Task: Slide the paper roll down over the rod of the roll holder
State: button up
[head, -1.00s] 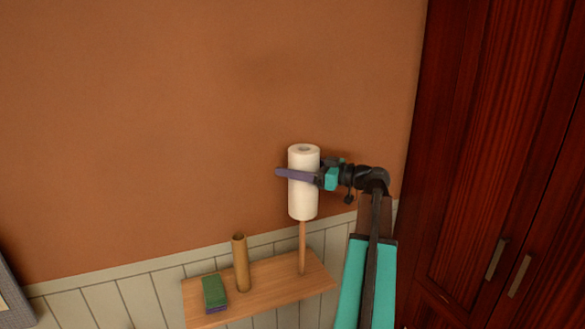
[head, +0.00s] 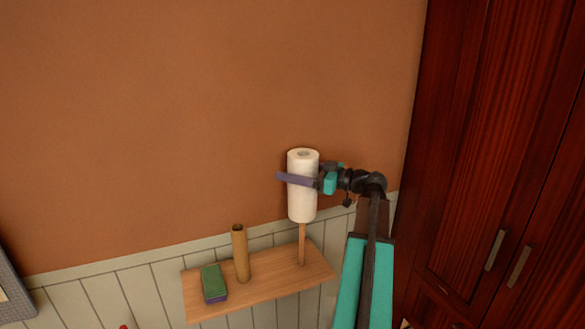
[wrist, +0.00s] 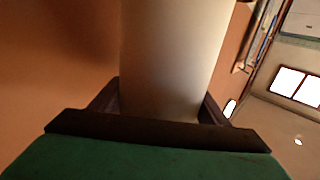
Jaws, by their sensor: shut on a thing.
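The white paper roll (head: 302,208) stands upright in the head view, above the right part of the wooden shelf. My gripper (head: 298,179) is shut on it around its upper half, reaching in from the right. The rod (head: 302,246) of the roll holder rises from the shelf and meets the roll's lower end. Its upper part is hidden, and it looks to be inside the roll, though I cannot see how far. A stretch of bare rod shows between roll and shelf. In the wrist view the roll (wrist: 170,60) fills the space between my fingers.
The wooden shelf (head: 268,287) also holds a brown cardboard tube (head: 240,255) and a green sponge (head: 214,284), both left of the rod. An orange wall (head: 150,130) lies behind. A dark red cabinet (head: 480,150) stands at the right.

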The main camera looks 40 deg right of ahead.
notch_tip(320, 180, down, 20)
jog(key=b, duration=0.4)
dwell(3.2)
dwell(0.5)
jog(key=o, duration=1.2)
jog(key=shift+s+b, duration=0.1)
jog(key=shift+b, duration=0.25)
jog(key=shift+b+v, duration=1.8)
jog(key=shift+v, duration=5)
jog(key=shift+s, duration=0.1)
